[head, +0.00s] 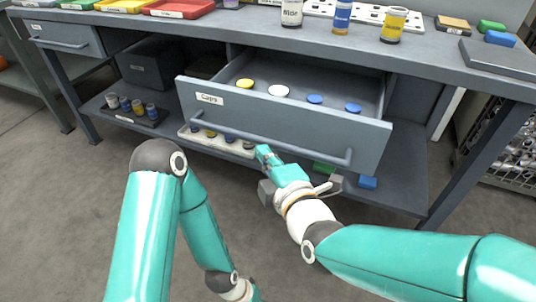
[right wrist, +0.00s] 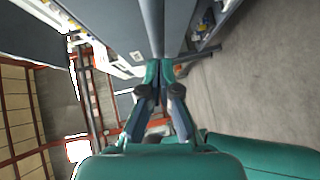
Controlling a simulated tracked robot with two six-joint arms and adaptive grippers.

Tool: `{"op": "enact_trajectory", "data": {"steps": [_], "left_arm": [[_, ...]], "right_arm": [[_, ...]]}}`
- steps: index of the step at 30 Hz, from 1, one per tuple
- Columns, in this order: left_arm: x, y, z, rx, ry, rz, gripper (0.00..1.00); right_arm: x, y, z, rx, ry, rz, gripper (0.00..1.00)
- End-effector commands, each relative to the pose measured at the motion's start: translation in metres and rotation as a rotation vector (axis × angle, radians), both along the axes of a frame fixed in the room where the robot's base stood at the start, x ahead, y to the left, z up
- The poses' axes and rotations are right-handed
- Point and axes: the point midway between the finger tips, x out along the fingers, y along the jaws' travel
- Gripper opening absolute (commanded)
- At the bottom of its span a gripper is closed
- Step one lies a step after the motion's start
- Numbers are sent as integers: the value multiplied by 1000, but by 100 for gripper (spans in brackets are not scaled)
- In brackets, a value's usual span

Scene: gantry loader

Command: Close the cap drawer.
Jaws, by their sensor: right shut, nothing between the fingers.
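The cap drawer (head: 290,125), a grey drawer labelled "Caps", stands pulled out from under the bench in the head view. A yellow cap (head: 244,84), a white cap (head: 278,91) and two blue caps (head: 314,99) lie inside. Its bar handle (head: 300,146) runs along the front. My right gripper (head: 263,152) is shut and empty, its tips close to the handle near the middle of the drawer front; I cannot tell whether they touch. Its shut fingers show in the right wrist view (right wrist: 160,72). My left arm hangs in front, its gripper out of view.
The bench top (head: 240,27) carries bottles, coloured trays and a white rack. A second drawer (head: 66,38) at the left is shut. The lower shelf (head: 400,185) holds small bottles and coloured blocks. The floor in front is clear.

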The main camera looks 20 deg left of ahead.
Motion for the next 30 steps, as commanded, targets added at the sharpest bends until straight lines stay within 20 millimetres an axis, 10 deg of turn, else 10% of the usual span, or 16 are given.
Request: {"op": "enact_trajectory", "data": {"steps": [20, 30], "left_arm": [[0, 0, -3, 0, 0, 0, 40], [0, 0, -12, 0, 0, 0, 40]], "right_arm": [[15, -1, -3, 0, 0, 1, 0], [64, -12, -5, 1, -1, -21, 0]]}}
